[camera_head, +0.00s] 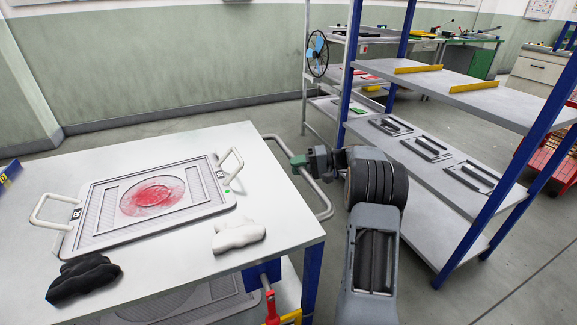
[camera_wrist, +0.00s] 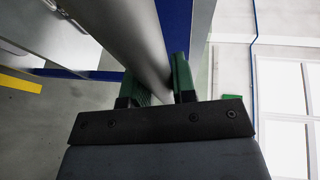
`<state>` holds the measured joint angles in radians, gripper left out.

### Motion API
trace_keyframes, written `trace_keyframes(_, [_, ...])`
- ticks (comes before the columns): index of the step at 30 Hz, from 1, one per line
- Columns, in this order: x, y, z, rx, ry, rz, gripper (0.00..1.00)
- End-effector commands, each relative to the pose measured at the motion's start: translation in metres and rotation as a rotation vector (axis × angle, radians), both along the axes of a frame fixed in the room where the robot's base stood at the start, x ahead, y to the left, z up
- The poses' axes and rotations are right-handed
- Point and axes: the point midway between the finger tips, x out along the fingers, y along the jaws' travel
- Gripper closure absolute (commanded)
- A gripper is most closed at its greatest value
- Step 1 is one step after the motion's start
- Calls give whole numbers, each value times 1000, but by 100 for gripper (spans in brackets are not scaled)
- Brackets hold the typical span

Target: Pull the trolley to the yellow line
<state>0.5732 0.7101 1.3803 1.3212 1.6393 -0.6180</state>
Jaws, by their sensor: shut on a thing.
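The trolley (camera_head: 185,265) has a white top and blue legs and stands at the left of the head view. Its pale tubular handle (camera_head: 323,200) sticks out from the right side. My gripper (camera_head: 299,161) is at the handle's upper part, with green fingers around the tube. In the wrist view, the fingers of my gripper (camera_wrist: 162,84) are on both sides of the handle bar (camera_wrist: 125,35). A yellow stripe (camera_wrist: 20,84) lies on grey floor at the left of the wrist view. I cannot make out a yellow floor line in the head view.
A tray (camera_head: 150,232) with a red-stained disc, a black glove (camera_head: 84,279) and a white glove (camera_head: 238,235) lie on the trolley. A blue-post shelf rack (camera_head: 470,235) stands close on the right. Open floor (camera_head: 535,265) shows at lower right.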

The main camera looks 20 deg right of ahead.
Motion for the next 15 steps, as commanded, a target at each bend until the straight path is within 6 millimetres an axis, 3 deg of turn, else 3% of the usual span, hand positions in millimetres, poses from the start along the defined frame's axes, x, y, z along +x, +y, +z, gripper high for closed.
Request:
trace_keyframes(6, [-1, -27, 1, -2, -3, -17, 100])
trace_keyframes(15, [-1, -36, 0, -3, -4, -19, 100])
